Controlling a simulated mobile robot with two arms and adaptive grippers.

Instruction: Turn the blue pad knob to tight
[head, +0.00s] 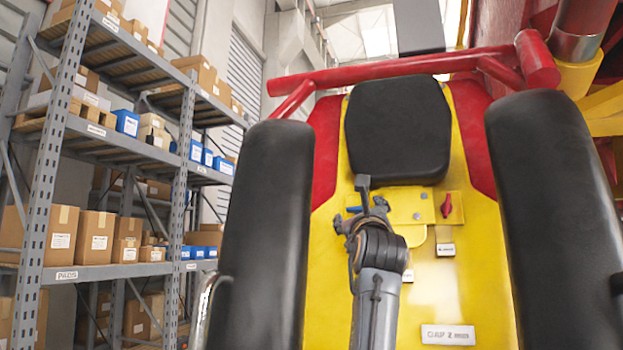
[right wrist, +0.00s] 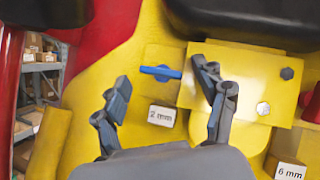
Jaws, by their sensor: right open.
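The blue pad knob (right wrist: 160,72) is a small bar-shaped handle on a yellow plate, lying about level in the right wrist view, above a white "2 mm" label (right wrist: 162,116). In the head view a bit of the blue knob (head: 353,210) shows beside my gripper, which hides part of it. My right gripper (head: 371,194) is open and empty in front of the yellow panel. In the right wrist view its fingers stand left and right of the knob, apart from it in the picture; I cannot tell the depth gap. My left gripper is not in view.
A red knob (head: 446,205) sits to the right on the yellow panel (head: 440,295). A black headrest pad (head: 398,130) is above. Long black pads, left (head: 265,240) and right (head: 555,220), flank the panel. A bolted yellow plate (right wrist: 250,75) is close to the right finger.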

